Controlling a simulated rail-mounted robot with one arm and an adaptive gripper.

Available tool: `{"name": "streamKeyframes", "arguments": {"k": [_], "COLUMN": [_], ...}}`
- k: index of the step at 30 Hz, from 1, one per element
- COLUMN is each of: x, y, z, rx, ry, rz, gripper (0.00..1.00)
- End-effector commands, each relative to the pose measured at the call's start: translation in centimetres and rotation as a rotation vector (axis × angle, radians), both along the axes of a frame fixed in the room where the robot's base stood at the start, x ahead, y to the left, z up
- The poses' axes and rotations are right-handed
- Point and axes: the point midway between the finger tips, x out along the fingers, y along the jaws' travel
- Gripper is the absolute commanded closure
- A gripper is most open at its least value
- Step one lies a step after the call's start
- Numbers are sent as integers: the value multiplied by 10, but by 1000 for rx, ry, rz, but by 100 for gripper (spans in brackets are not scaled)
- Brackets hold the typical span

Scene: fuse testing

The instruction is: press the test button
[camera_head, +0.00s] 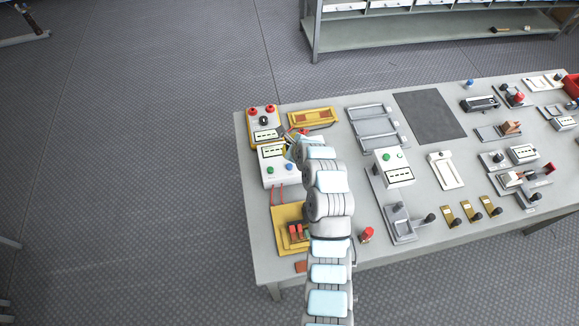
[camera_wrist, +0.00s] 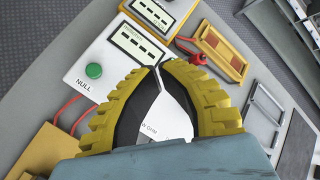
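A white meter box (camera_head: 277,176) stands at the table's left side, with a four-mark display, a green button (camera_head: 270,170) and a blue button (camera_head: 289,167). In the wrist view its display (camera_wrist: 137,42) and green button (camera_wrist: 94,70), labelled NULL, show left of my gripper (camera_wrist: 158,67). The yellow fingers meet at their tips, with no object seen held. The box's white top and a partly hidden label ending "OHM" (camera_wrist: 150,130) show between them. The blue button is hidden there. No label reading "test" is legible. In the head view my arm hides most of the gripper.
A yellow-based unit (camera_head: 264,118) with red knobs stands behind the meter. A yellow tray (camera_head: 313,117) with red-handled tool lies beside it. Red leads run to a yellow fuse base (camera_head: 283,215) in front. Another white box (camera_head: 394,170) stands right. A dark mat (camera_head: 430,115) is clear.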

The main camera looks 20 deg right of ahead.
Motion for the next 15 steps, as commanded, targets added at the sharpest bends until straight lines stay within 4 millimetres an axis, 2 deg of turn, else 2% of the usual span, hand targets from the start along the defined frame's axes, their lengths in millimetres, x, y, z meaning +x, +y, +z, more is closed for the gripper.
{"name": "streamKeyframes", "arguments": {"k": [1, 6, 15], "x": [0, 0, 0], "y": [0, 0, 0], "z": [-10, -28, -53], "rx": [0, 0, 3], "ry": [1, 0, -1], "rz": [1, 0, -2], "gripper": [100, 100, 100]}}
